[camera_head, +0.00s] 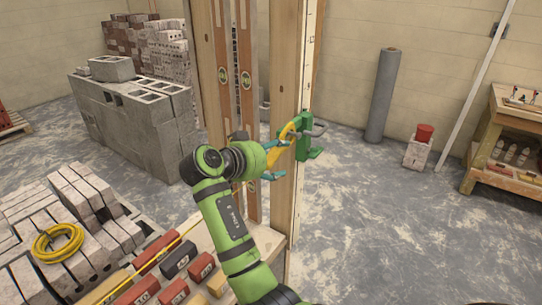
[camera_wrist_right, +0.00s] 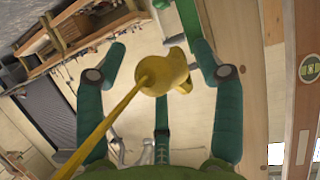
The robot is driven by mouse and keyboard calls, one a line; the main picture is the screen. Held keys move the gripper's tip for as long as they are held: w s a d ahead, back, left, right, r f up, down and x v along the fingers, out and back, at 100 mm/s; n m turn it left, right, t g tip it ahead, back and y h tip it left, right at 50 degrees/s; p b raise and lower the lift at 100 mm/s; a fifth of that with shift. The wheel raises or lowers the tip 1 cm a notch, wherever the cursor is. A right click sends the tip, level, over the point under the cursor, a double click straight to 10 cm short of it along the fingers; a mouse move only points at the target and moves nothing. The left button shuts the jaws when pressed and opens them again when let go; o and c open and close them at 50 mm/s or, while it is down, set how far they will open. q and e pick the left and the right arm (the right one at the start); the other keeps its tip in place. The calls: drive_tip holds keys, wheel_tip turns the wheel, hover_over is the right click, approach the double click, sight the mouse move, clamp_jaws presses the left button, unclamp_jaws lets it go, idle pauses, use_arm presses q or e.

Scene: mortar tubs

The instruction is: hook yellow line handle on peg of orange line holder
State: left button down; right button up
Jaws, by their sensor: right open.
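The yellow line handle (camera_head: 287,132) is at the wooden post, next to a green line holder (camera_head: 304,143) with a grey hook-like part. No orange holder shows clearly. My right gripper (camera_head: 275,158) is at the post with its teal fingers spread around the handle. In the right wrist view the handle (camera_wrist_right: 168,72) sits between the open fingers (camera_wrist_right: 160,55), with gaps visible on both sides. A yellow line (camera_wrist_right: 110,120) runs from it to the lower left. Whether the handle is on a peg cannot be told. My left gripper is not in view.
The wooden post (camera_head: 284,195) stands close beside my right gripper, with levels (camera_head: 248,90) to its left. Bricks and a yellow coil (camera_head: 57,243) lie at lower left. A block stack (camera_head: 130,115) stands behind.

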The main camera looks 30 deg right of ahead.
drive_tip(key=c, duration=1.3)
drive_tip(key=shift+w+d+r, duration=0.1)
drive_tip(key=shift+d, duration=0.05)
drive_tip(key=shift+c, duration=0.2)
drive_tip(key=shift+w+d+r, duration=0.1)
drive_tip(key=shift+w+d, duration=0.1)
drive_tip(key=shift+d, duration=0.3)
drive_tip(key=s+d+p, duration=0.2)
drive_tip(key=s+d, duration=0.1)
drive_tip(key=s, duration=0.5)
idle(0.7)
idle(0.5)
